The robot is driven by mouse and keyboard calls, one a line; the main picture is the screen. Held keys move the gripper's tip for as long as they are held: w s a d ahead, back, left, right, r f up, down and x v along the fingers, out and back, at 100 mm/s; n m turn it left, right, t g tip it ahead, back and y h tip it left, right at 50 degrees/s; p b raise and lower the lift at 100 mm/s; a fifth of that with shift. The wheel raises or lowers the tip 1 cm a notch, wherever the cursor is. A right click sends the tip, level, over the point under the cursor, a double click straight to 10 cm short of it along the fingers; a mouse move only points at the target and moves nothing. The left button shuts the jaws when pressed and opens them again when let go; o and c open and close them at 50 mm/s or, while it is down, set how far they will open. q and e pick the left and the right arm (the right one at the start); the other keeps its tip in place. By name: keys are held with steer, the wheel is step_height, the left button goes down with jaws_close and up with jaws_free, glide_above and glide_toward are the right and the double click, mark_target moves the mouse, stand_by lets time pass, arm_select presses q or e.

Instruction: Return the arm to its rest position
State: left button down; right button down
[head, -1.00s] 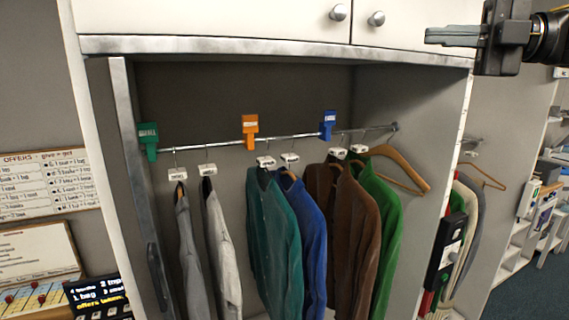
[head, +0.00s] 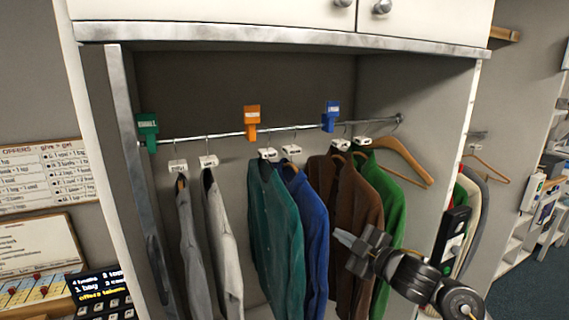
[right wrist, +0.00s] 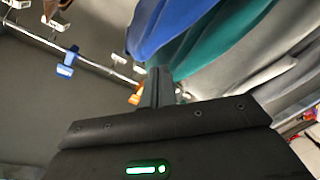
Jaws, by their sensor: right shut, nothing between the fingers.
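My right gripper (head: 346,238) is in the head view, in front of the brown jacket (head: 336,193), with its arm coming in from the lower right. Its fingers are shut and empty, pointing left. In the right wrist view the closed fingers (right wrist: 157,88) point up toward the blue jacket (right wrist: 150,28) and the teal jacket (right wrist: 215,40). I cannot tell whether the gripper touches the clothes. My left gripper is not in view.
A wardrobe rail (head: 210,137) holds several jackets, with green (head: 148,127), orange (head: 252,118) and blue (head: 330,115) clips. An empty wooden hanger (head: 405,160) hangs at its right end. A side panel (head: 455,140) and shelves (head: 525,225) stand at the right.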

steer(key=s+d+f+m+g+h, duration=0.1)
steer(key=s+d+f+m+h, duration=0.15)
steer(key=s+f, duration=0.35)
steer(key=s+d+f+m+g+h, duration=0.1)
steer(key=s+f+m+h, duration=0.1)
steer(key=s+f+m, duration=0.45)
steer(key=s+d+f+m+g+h, duration=0.1)
steer(key=s+d+f+h, duration=0.2)
steer(key=f, duration=0.6)
steer(key=s+d+f+m+g+h, duration=0.1)
steer(key=s+f+m+g, duration=0.15)
steer(key=s, duration=0.65)
steer(key=s+d+f+m+g, duration=0.1)
steer(key=s+f+g, duration=0.25)
steer(key=s, duration=0.45)
steer(key=s+d+f+m+g+h, duration=0.15)
steer(key=s+f, duration=0.25)
steer(key=s, duration=0.5)
step_height(320, 180, down, 28)
steer(key=g+b, duration=0.2)
steer(key=b, duration=0.1)
steer(key=s+d+f+b, duration=0.2)
steer(key=s+d+f, duration=0.1)
steer(key=s+f, duration=1.4)
steer(key=shift+f+g, duration=0.35)
steer(key=shift+f, duration=0.55)
